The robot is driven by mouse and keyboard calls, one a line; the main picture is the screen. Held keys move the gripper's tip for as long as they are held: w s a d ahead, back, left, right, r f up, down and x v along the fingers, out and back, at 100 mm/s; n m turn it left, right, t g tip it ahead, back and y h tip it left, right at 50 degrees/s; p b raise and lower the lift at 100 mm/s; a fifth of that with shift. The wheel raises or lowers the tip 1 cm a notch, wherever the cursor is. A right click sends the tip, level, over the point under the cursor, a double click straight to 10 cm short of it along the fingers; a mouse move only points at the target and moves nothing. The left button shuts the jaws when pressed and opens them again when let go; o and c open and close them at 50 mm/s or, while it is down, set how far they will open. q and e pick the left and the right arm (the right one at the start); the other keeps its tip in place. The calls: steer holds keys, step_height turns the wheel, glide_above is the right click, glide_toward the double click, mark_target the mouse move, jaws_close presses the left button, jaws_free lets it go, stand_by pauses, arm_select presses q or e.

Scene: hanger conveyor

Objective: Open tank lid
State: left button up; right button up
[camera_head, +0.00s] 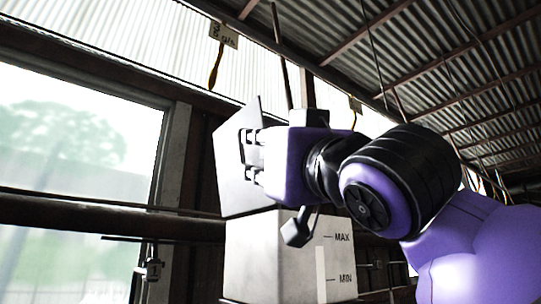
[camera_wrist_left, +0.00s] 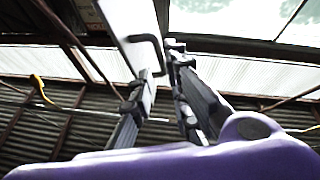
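The tank (camera_head: 275,258) is a pale box with MAX and MIN marks, low in the middle of the head view. Its grey lid (camera_head: 228,165) stands tilted up above the tank top, its lower edge close to the tank. My left gripper (camera_head: 250,155) is at the right side of the lid with its fingers apart, close to the lid face. In the left wrist view, the lid (camera_wrist_left: 135,25) carries a dark bent handle (camera_wrist_left: 152,40). The gripper fingertips (camera_wrist_left: 160,78) are on either side of the handle's lower end, with a gap showing. Whether they touch it is unclear. My right gripper is out of view.
A large window (camera_head: 75,150) is on the left, with a dark horizontal beam (camera_head: 100,215) across it. A corrugated roof spans the top.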

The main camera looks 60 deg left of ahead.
arm_select(q)
steer(key=v, duration=0.3)
steer(key=shift+d+f, duration=0.2)
steer(key=shift+d, duration=0.1)
stand_by(0.5)
